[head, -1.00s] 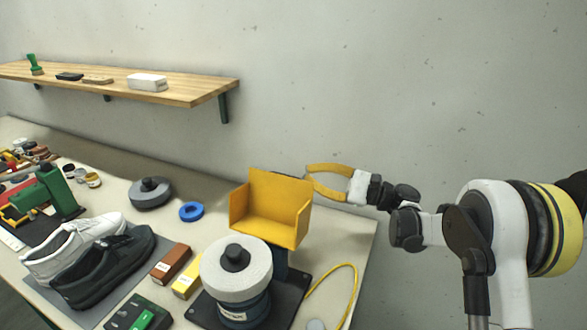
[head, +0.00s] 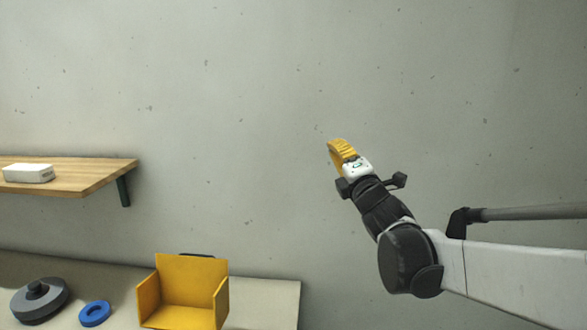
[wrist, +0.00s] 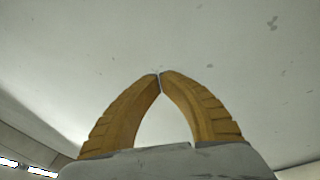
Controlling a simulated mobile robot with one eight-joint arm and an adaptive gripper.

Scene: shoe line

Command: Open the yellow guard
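The yellow guard (head: 192,277) is at the bottom of the head view, on the table. It shows an upright back panel and two side walls, with its hollow side facing me. Its lower part and the machine under it are cut off by the frame edge. My gripper (head: 334,150) is up in front of the bare wall, above and to the right of the guard and well apart from it. In the wrist view my gripper's yellow fingers (wrist: 160,77) meet at the tips with nothing between them.
A wooden shelf (head: 85,178) with a white box (head: 28,173) is on the wall at left. The space around my gripper is free.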

